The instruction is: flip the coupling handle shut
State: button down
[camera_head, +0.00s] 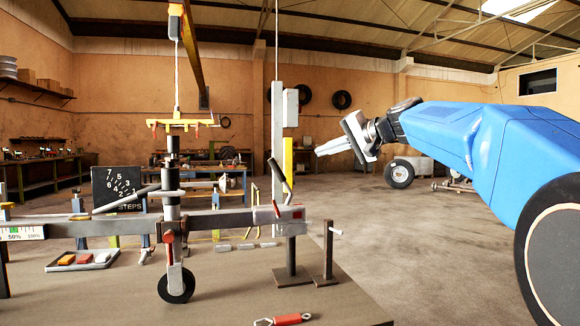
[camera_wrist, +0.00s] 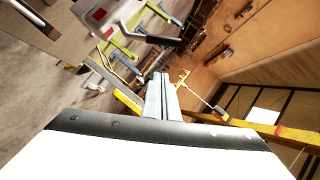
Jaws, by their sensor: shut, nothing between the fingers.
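The coupling (camera_head: 263,215) is the grey box with red marks at the right end of the long grey drawbar. Its handle (camera_head: 281,176) stands up from it as a bent lever, tilted up and to the left. My gripper (camera_head: 318,152) is shut and empty, to the right of the handle and a little above its middle, apart from it in the picture. In the wrist view my closed fingers (camera_wrist: 161,76) point toward the scene, with the coupling (camera_wrist: 98,14) at the top left and the dark-ended handle (camera_wrist: 160,39) above the fingertips.
A jockey wheel (camera_head: 176,283) stands under the drawbar (camera_head: 100,226). A yellow hoist beam (camera_head: 180,122) hangs above it. A post (camera_head: 327,255) with a crossbar stands right of the coupling. A red-handled tool (camera_head: 290,319) lies in front. The floor at right is mostly open.

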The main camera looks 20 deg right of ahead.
aim_at(277, 170)
jog(key=s+a+f+x, duration=0.1)
jog(key=a+x, duration=0.1)
jog(key=x, duration=1)
jog(key=shift+a+f, duration=0.15)
jog(key=shift+a, duration=0.1)
jog(key=shift+a, duration=0.15)
dwell(0.3)
